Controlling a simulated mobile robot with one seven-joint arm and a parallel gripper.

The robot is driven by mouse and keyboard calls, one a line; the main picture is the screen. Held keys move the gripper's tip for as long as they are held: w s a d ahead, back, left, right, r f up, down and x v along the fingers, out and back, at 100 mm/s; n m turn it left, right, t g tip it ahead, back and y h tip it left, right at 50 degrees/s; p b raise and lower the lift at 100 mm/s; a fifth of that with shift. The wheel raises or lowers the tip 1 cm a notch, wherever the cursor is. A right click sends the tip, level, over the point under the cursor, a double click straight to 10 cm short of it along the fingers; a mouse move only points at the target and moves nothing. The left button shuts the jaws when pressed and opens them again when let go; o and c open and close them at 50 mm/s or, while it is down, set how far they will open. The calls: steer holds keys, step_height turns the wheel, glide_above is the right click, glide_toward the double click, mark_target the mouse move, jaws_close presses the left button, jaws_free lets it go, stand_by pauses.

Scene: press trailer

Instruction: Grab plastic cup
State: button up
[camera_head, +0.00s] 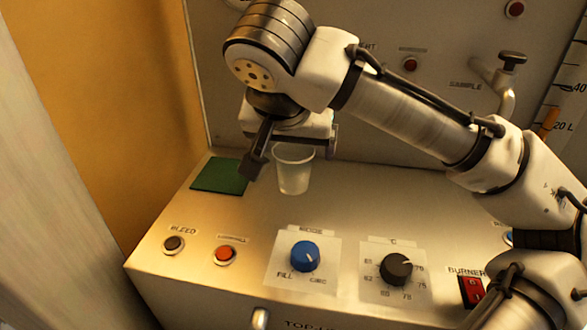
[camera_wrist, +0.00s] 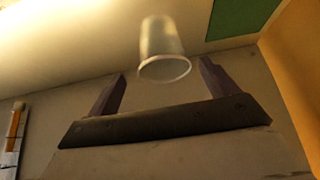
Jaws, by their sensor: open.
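A translucent plastic cup (camera_head: 294,179) stands upright on the metal top of the panel, right of a green square pad. My gripper (camera_head: 291,160) is above and around the cup's upper part in the head view, one finger to the left and one to the right. In the wrist view the cup (camera_wrist: 162,42) shows with its rim toward me, between and beyond the spread fingers of my gripper (camera_wrist: 160,78). The gripper is open, with a visible gap on both sides of the rim. Whether a finger touches the cup cannot be told.
The green pad (camera_head: 221,175) lies left of the cup and also shows in the wrist view (camera_wrist: 240,15). A blue knob (camera_head: 305,256), a black knob (camera_head: 397,269) and a red burner switch (camera_head: 472,291) are in front. A sample tap (camera_head: 503,85) sticks out behind right. An orange wall borders the left.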

mark_target(295, 157)
steer(key=x, duration=0.5)
steer(key=shift+w+a+f, duration=0.2)
steer(key=shift+w+f, duration=0.05)
steer(key=shift+w, duration=0.05)
steer(key=shift+c, duration=0.3)
steer(key=c, duration=1)
steer(key=shift+r, duration=0.15)
